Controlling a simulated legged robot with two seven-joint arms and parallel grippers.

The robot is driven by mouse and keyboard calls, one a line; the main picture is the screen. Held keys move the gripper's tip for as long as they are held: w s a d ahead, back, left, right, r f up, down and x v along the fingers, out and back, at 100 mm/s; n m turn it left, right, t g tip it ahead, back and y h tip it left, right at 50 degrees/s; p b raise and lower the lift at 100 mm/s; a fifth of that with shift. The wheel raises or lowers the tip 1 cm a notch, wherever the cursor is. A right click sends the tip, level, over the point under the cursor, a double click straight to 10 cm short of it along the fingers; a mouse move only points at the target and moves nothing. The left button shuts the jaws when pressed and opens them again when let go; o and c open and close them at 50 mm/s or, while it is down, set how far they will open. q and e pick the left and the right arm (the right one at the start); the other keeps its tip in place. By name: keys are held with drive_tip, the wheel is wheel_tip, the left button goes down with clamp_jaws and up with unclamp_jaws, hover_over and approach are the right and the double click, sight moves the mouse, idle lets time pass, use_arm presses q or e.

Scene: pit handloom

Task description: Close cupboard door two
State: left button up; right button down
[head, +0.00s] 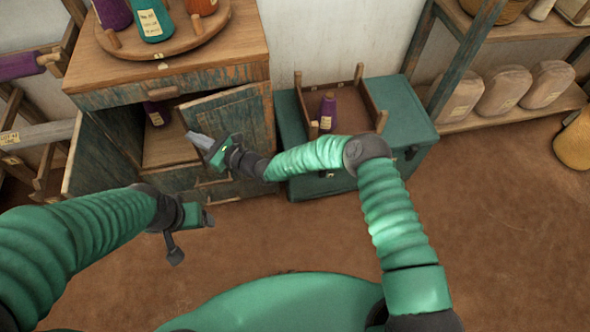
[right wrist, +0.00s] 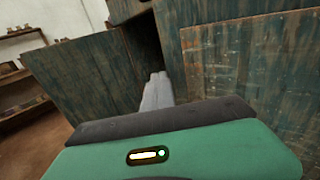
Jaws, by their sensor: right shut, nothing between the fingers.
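The wooden cupboard (head: 165,85) with worn blue-green paint stands at the left in the head view. Its right door (head: 232,115) stands ajar, and its left door (head: 88,160) is swung wide. No number shows on either, so I cannot tell which is door two. My right gripper (head: 201,141) is shut and empty, beside the right door's free edge at the cupboard opening. In the right wrist view its fingers (right wrist: 158,90) point toward a dark gap between painted panels; contact is unclear. My left gripper (head: 208,218) is low in front of the cupboard, its jaws unclear.
A purple cone (head: 156,113) stands inside the cupboard. A round wooden tray (head: 165,40) with several yarn cones sits on top. A teal chest (head: 405,115) carrying a wooden frame stands close right of the right door. Brown floor (head: 480,240) is clear at the right.

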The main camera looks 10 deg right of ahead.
sight(196, 131)
drive_tip(key=w+b, duration=0.1)
drive_tip(key=w, duration=0.1)
drive_tip(key=w+a+b, duration=0.1)
drive_tip(key=shift+w+a+f, duration=0.1)
drive_tip(key=shift+w+f, duration=0.1)
drive_tip(key=shift+w, duration=0.15)
drive_tip(key=shift+w+a+r+b, duration=0.1)
drive_tip(key=shift+w+a+b, duration=0.15)
drive_tip(key=shift+w, duration=0.2)
drive_tip(key=shift+w+a+r+b, duration=0.1)
drive_tip(key=shift+w+a+b, duration=0.05)
drive_tip(key=shift+w+b, duration=0.2)
drive_tip(key=shift+d, duration=0.1)
